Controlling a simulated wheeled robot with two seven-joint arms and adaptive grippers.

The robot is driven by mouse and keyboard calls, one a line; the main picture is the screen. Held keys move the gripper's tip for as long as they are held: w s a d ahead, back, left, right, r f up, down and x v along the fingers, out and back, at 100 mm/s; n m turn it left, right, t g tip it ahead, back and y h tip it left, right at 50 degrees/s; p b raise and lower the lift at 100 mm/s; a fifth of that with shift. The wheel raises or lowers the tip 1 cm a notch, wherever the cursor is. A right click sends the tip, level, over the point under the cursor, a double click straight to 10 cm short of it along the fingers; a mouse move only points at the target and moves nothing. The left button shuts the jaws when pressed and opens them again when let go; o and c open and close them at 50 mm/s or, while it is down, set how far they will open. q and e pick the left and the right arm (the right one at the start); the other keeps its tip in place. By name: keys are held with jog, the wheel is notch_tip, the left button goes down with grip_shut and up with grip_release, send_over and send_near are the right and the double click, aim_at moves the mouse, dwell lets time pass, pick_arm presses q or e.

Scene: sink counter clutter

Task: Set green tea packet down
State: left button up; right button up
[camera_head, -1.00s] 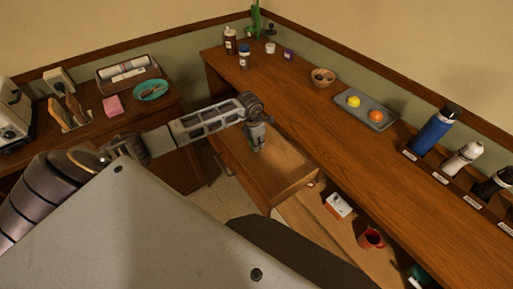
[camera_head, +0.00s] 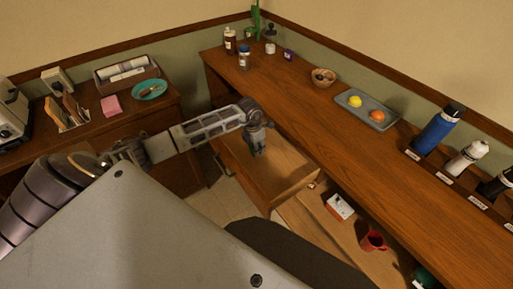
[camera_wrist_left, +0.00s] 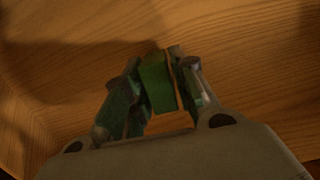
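The green tea packet (camera_wrist_left: 157,84) is a small green block between the fingers of my left gripper in the left wrist view. A narrow orange-brown strip shows along its right side. My left gripper (camera_wrist_left: 160,88) appears shut on it, pointing down at a wooden surface. The packet is hard to make out there. I cannot tell whether it touches the drawer floor. My right gripper is not in view.
The wooden counter (camera_head: 335,130) runs beside the drawer, with a grey tray (camera_head: 352,106) of fruit, a bowl (camera_head: 323,78) and bottles on it. A red mug (camera_head: 374,241) and white box (camera_head: 339,206) are on a lower shelf. A side table (camera_head: 120,122) is at left.

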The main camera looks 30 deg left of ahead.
pick_arm(q)
jog(key=shift+o, duration=0.9)
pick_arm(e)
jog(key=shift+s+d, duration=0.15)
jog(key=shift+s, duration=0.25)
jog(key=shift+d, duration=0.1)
pick_arm(q)
jog(key=shift+r, duration=0.15)
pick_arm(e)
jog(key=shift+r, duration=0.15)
